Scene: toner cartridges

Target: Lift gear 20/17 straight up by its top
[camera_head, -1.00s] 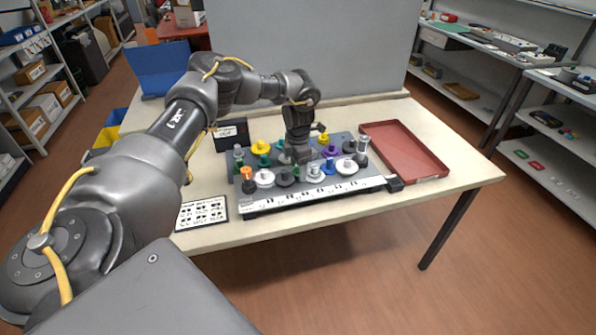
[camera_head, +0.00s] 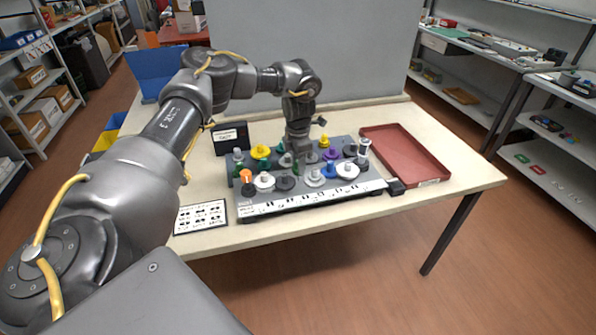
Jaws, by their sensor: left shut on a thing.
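A grey tray (camera_head: 338,191) on the table holds several gears and knobs in rows. My left gripper (camera_head: 299,152) points down over the tray's back middle part and is shut on a gear. That gear is mostly hidden by the fingers, and its label is too small to read. Near it stand a yellow gear (camera_head: 260,152), a purple one (camera_head: 331,153), a white one (camera_head: 264,182) and an orange-topped one (camera_head: 246,176). My right gripper does not show.
An empty red tray (camera_head: 405,150) lies to the right of the grey tray. A dark box with a label (camera_head: 231,138) stands at the back left. A card with pictures (camera_head: 201,216) lies at the front left. A grey panel (camera_head: 330,50) rises behind the table.

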